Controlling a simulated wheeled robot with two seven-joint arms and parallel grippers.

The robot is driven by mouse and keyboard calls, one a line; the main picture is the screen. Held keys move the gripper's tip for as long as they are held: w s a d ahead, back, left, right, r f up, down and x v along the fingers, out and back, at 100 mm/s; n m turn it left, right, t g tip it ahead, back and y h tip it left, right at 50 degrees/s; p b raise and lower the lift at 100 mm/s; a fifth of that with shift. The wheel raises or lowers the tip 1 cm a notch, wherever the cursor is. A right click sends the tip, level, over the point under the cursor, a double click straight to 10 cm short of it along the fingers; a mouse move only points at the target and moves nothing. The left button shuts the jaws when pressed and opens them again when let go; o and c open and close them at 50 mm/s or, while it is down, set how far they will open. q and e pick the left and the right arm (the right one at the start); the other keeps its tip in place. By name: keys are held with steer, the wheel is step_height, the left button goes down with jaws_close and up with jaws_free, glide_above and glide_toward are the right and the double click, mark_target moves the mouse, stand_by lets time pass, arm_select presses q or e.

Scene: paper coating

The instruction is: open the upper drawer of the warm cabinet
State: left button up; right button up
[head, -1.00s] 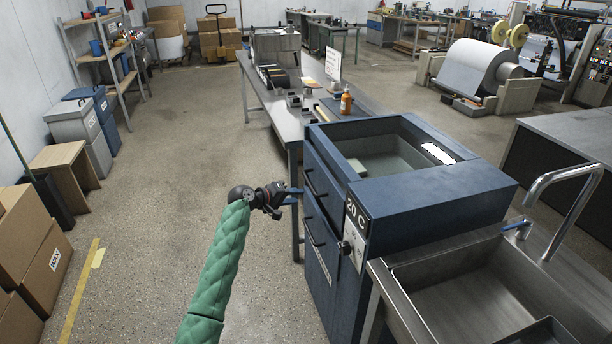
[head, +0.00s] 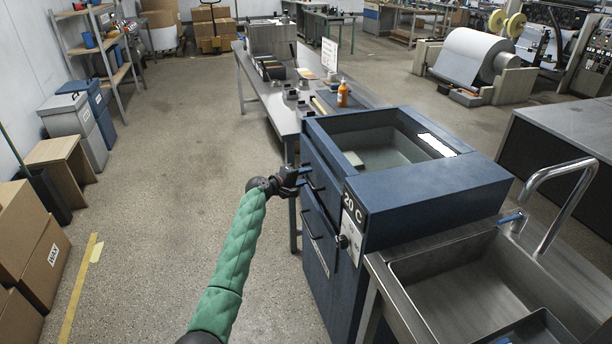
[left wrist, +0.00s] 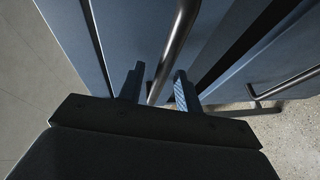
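The warm cabinet (head: 430,200) is a dark blue box with an open basin on top and a "20 C" label on its front. Its upper drawer (head: 320,163) has a dark bar handle, partly hidden by my gripper in the head view. My left gripper (head: 302,176) is at this handle. In the left wrist view, the open fingers (left wrist: 159,88) stand on either side of the metal handle bar (left wrist: 180,38), which runs between them. I see no clear grip on the bar. My right gripper is not in view.
A lower handle (head: 309,224) sits below on the cabinet front. A steel sink (head: 470,285) with a tap adjoins the cabinet at the right. A long steel table (head: 262,98) stands behind. The floor (head: 170,190) left of the cabinet is clear.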

arm_select(q)
steer(key=shift+w+d+f, duration=0.1)
steer(key=shift+w+d, duration=0.15)
steer(key=shift+d, duration=0.15)
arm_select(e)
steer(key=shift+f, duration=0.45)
arm_select(q)
jaws_close()
steer(key=shift+a, duration=0.15)
